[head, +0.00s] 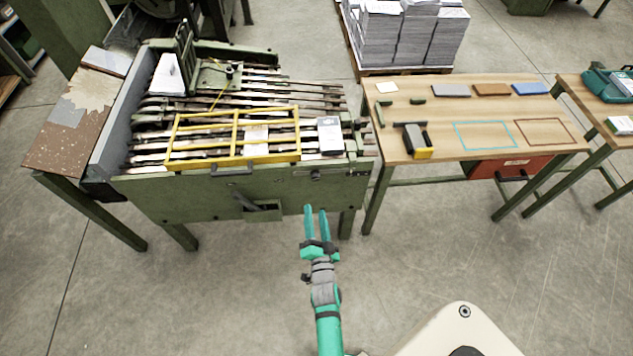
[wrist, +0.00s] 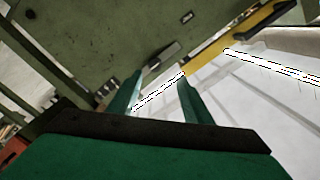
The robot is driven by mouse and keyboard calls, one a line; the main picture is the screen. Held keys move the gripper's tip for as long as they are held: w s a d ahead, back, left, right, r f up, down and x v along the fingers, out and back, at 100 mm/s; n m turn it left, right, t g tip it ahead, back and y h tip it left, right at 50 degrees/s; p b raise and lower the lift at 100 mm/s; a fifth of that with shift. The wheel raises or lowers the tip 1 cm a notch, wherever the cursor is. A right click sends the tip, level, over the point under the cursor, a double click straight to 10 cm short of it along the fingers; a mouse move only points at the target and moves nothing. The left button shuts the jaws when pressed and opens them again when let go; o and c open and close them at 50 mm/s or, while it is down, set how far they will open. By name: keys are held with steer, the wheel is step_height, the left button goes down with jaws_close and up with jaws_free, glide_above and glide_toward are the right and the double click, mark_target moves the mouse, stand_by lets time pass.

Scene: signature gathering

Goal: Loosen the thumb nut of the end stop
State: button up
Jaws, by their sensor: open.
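A green bracket (head: 213,77) with an upright plate (head: 185,48) stands at the back left of the green machine bed. A small dark knob (head: 229,70) on it looks like the thumb nut of the end stop, but it is too small to be sure. My gripper (head: 316,212) is open and empty in front of the machine's front panel, well short of the knob. In the wrist view the open fingers (wrist: 160,82) show with nothing between them. The knob does not show in the wrist view.
A yellow guard frame (head: 237,135) lies over the bed's bars. A handle (head: 232,169) and a lever (head: 258,205) are on the machine's front panel (head: 180,205). A wooden table (head: 480,120) with small items stands on the right. The floor in front is clear.

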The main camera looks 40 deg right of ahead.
mark_target(316, 179)
steer(key=shift+m+h, duration=0.4)
steer(key=shift+m, duration=0.1)
steer(key=x, duration=0.8)
steer(key=d+x, duration=0.1)
steer(key=x, duration=0.4)
steer(key=shift+s+d, duration=0.15)
steer(key=shift+s, duration=0.1)
steer(key=c, duration=1.1)
